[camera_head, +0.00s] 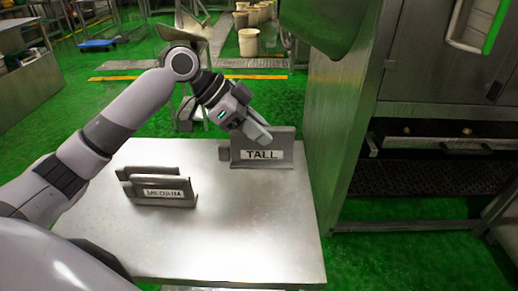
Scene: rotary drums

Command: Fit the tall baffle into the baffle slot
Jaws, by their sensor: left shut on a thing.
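The tall baffle (281,147) is a grey metal plate with a "TALL" label, upright at the back right of the metal table. My left gripper (262,137) reaches in from the left and is shut on its upper left part. I cannot tell whether the baffle's lower edge touches the table. I cannot make out a baffle slot in this view. My right gripper is not in view.
A baffle labelled "MEDIUM" (182,200) stands at the left of the metal table (245,235), with another plate behind it. A large metal machine (345,125) rises close by the table's right edge. The table's front is clear.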

